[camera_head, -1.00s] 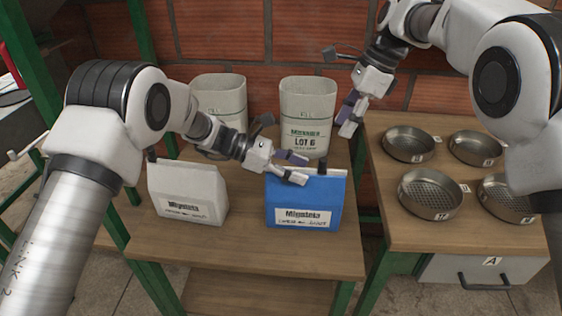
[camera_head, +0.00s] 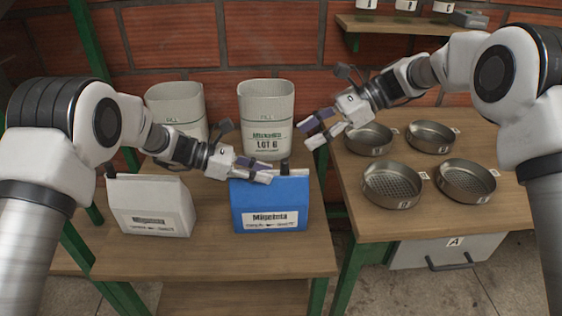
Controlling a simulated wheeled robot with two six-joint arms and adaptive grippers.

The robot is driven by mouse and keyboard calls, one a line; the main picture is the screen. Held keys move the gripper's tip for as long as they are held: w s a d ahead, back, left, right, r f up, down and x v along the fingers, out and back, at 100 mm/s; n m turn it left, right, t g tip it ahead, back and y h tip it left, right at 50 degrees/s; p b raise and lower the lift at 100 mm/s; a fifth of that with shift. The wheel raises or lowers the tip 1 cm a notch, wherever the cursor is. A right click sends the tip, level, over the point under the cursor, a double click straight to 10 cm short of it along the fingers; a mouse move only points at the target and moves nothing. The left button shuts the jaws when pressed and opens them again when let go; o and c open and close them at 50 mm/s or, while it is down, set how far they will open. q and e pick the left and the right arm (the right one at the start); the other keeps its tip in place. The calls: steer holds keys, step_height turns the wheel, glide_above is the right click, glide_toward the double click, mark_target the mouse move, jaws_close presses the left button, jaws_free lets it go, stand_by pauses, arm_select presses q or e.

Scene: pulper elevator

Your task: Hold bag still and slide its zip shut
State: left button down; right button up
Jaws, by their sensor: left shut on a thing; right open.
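A blue bag (camera_head: 270,198) with a white label stands upright on the wooden bench. A small black zip slider (camera_head: 284,166) stands up from its top edge, right of the middle. My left gripper (camera_head: 257,171) is shut on the bag's top edge, left of the slider. My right gripper (camera_head: 313,133) is open and empty in the air, above and to the right of the slider, apart from it. Whether the zip is open under my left fingers is hidden.
A whitish bag (camera_head: 151,206) with its own dark slider stands to the left. Two tall pale bins (camera_head: 266,119) stand behind the bags. Several round metal sieves (camera_head: 392,184) sit on the right-hand table (camera_head: 430,216). A gap separates it from the bench (camera_head: 215,262).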

mark_target(287, 160)
steer(key=d+f+m+y, duration=0.2)
steer(key=d+f+m, duration=0.1)
steer(key=d+f, duration=0.15)
steer(key=shift+n+t, duration=0.3)
steer(key=shift+t, duration=0.1)
steer(key=x, duration=1)
steer(key=shift+w+a+r, duration=0.2)
steer(key=shift+a, duration=0.25)
jaws_close()
